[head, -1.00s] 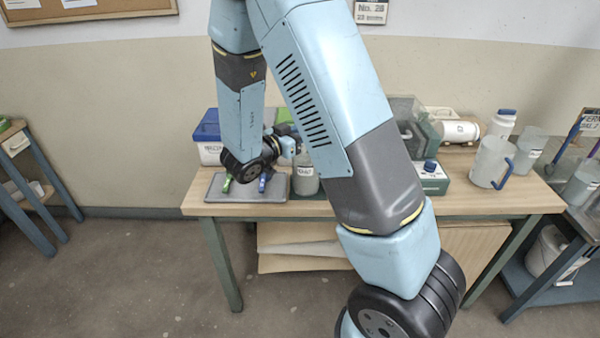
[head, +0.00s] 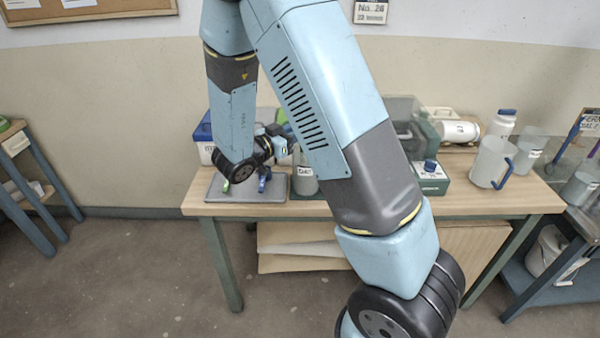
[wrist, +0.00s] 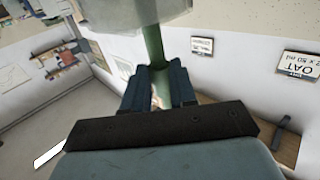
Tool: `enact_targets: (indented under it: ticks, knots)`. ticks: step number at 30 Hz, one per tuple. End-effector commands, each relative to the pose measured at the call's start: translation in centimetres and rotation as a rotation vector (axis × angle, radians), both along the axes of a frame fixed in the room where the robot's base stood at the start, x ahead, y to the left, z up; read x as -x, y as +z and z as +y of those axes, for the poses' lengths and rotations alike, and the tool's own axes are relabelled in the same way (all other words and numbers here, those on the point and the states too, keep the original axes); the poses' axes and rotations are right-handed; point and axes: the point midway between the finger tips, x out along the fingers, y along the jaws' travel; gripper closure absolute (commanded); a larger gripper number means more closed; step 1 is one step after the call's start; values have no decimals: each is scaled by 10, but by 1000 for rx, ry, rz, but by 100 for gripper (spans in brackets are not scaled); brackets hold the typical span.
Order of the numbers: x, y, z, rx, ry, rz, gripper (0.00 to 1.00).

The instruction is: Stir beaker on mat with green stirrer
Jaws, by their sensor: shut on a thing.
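My gripper (wrist: 158,84) is shut on the green stirrer (wrist: 153,45), whose shaft runs away from between the fingers in the wrist view. A clear, see-through vessel (wrist: 115,12) overlaps the stirrer's far end there; I cannot tell whether the stirrer is inside it. In the head view, a labelled beaker (head: 305,183) stands upright on the bench, just right of the grey tray. My gripper (head: 287,143) is just above and left of this beaker, partly hidden.
The grey tray (head: 215,191) holds a blue piece (head: 264,182) and a small green piece (head: 226,186). A blue-lidded box (head: 205,150) stands behind it. The bench front (head: 480,205) is clear.

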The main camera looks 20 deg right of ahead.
Motion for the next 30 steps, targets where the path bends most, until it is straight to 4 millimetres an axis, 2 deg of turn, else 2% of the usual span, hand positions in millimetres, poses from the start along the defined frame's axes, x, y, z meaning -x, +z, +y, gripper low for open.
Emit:
enact_targets:
  ticks: [8, 21, 30]
  knots:
    - [1, 0, -1, 0, -1, 0, 100]
    - [8, 0, -24, -1, -1, 0, 100]
    - [7, 0, -23, 0, 0, 0, 100]
